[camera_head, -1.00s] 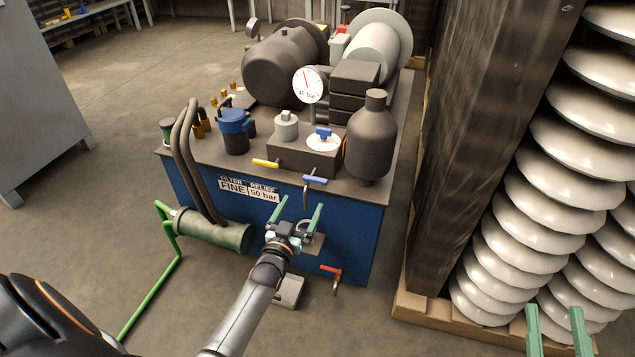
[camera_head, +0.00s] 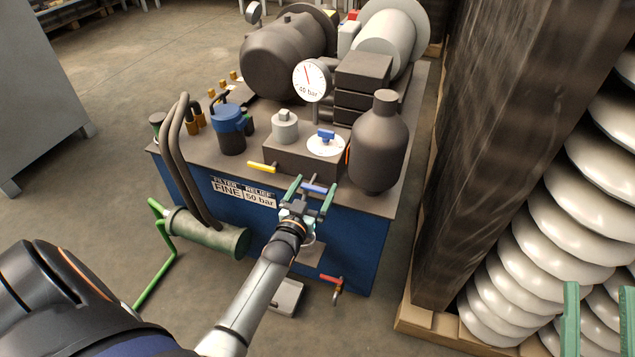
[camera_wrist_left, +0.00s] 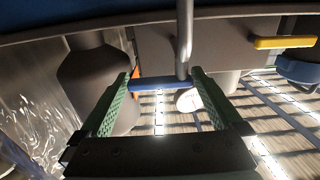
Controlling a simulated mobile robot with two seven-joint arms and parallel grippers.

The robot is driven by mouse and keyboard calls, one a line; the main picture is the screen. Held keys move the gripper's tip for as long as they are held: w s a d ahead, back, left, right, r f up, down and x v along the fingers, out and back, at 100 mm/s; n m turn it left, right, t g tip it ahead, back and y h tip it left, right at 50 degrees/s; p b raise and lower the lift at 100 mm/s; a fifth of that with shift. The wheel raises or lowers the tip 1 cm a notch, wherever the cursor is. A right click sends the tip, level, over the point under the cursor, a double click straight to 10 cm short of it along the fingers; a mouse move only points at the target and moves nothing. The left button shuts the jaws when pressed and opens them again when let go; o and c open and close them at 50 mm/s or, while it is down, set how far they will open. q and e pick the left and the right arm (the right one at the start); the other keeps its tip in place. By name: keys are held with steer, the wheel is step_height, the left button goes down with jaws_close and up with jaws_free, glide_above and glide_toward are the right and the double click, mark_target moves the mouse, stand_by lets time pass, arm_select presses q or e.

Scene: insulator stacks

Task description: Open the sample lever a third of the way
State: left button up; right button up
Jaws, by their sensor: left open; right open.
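A short blue lever (camera_head: 316,188) sits on the front of the dark valve block (camera_head: 290,158). No label naming it can be read. My left gripper (camera_head: 312,190) is open, with one finger on each side of the blue lever. In the left wrist view, the blue lever (camera_wrist_left: 158,83) lies crosswise between the open fingertips (camera_wrist_left: 161,76), beside a grey bent pipe (camera_wrist_left: 184,40). I cannot tell whether either finger touches the lever. My right gripper (camera_head: 599,290) is open and empty at the lower right, partly cut off by the frame.
A yellow lever (camera_head: 262,167) is to the left on the same block, and a red-handled tap (camera_head: 331,280) is low on the blue tank (camera_head: 355,245). A dark bottle-shaped vessel (camera_head: 378,145) stands close on the right. White insulator stacks (camera_head: 520,260) stand further right.

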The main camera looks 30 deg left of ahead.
steer(key=shift+r+y, duration=0.3)
arm_select(q)
steer(key=shift+c, duration=0.4)
